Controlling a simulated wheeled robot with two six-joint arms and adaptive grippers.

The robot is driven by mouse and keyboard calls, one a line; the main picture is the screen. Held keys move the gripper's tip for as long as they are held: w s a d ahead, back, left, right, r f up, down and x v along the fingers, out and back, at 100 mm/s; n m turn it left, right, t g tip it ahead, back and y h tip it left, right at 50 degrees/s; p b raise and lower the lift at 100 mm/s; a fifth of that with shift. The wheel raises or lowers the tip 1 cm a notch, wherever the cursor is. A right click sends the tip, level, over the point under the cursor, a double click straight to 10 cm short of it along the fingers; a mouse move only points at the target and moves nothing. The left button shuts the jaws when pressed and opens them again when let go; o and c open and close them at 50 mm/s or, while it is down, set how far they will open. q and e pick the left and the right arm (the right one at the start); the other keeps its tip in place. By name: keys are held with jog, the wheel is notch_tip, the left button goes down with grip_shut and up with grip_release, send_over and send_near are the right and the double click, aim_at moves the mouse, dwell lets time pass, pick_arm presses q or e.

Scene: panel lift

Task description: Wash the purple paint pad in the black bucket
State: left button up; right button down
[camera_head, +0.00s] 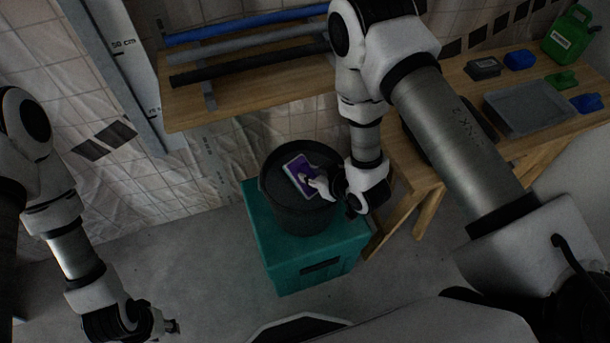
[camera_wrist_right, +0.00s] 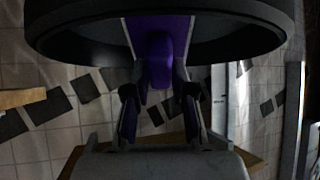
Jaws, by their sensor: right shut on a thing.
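The purple paint pad (camera_head: 298,168) has a pale edge and is at the mouth of the black bucket (camera_head: 285,212) in the head view. My right gripper (camera_head: 319,183) is shut on the pad's purple handle, reaching in from the right over the rim. In the right wrist view the purple handle (camera_wrist_right: 158,62) sits between the fingers, with the dark bucket rim (camera_wrist_right: 60,30) behind it. I cannot tell whether the pad touches the bucket's contents. My left gripper (camera_head: 173,327) hangs low at the bottom left, away from the bucket; its jaw opening is unclear.
The bucket stands on a teal box (camera_head: 310,262). A wooden bench (camera_head: 470,85) at right carries a grey tray (camera_head: 528,106), small blue and green pads and a green jug (camera_head: 569,36). A shelf (camera_head: 230,100) with bars is behind. The floor left of the box is clear.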

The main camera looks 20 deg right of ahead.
jog(key=shift+r+p, duration=0.5)
jog(key=shift+r, duration=0.15)
jog(key=shift+f+b, duration=0.45)
jog(key=shift+f, duration=0.25)
jog(key=shift+r+p, duration=0.6)
jog(key=shift+r, duration=0.1)
jog(key=shift+f+b, duration=0.4)
jog(key=shift+f, duration=0.3)
jog(key=shift+r, duration=0.25)
notch_tip(320, 180, up, 10)
jog(key=p, duration=0.8)
jog(key=shift+f, duration=0.15)
